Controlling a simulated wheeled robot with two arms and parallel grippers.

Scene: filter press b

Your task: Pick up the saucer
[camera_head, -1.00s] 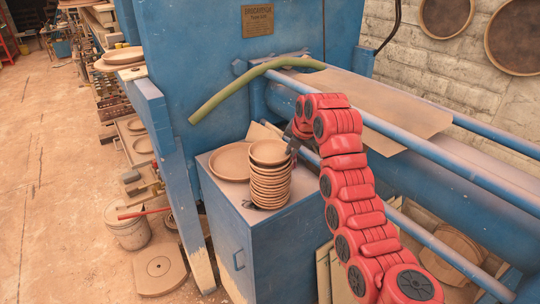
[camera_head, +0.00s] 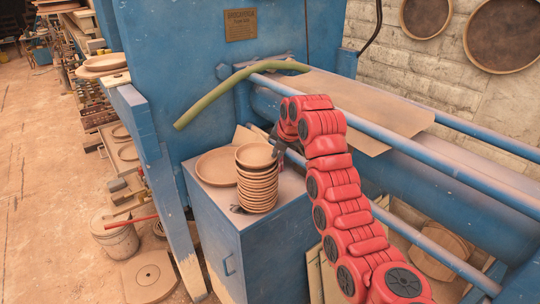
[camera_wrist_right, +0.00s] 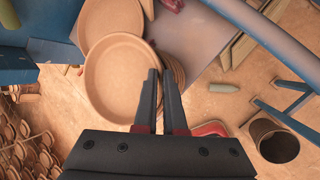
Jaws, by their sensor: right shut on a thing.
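The saucer (camera_head: 257,155) is a round, shallow clay dish at the top of a stack of similar saucers (camera_head: 258,188) on the blue cabinet. My right gripper (camera_head: 280,147) reaches it from the right and is shut on its rim. In the right wrist view the saucer (camera_wrist_right: 112,80) lies at the left finger, with its rim between the fingers (camera_wrist_right: 160,78). Part of the stack shows behind the fingers. I cannot tell whether the saucer still touches the stack. My left gripper is not in view.
A wider clay plate (camera_head: 212,168) lies left of the stack on the cabinet (camera_head: 240,236). The blue press frame stands behind, with a green hose (camera_head: 232,90) and blue rails (camera_head: 420,118) to the right. A bucket (camera_head: 115,238) stands on the floor at left.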

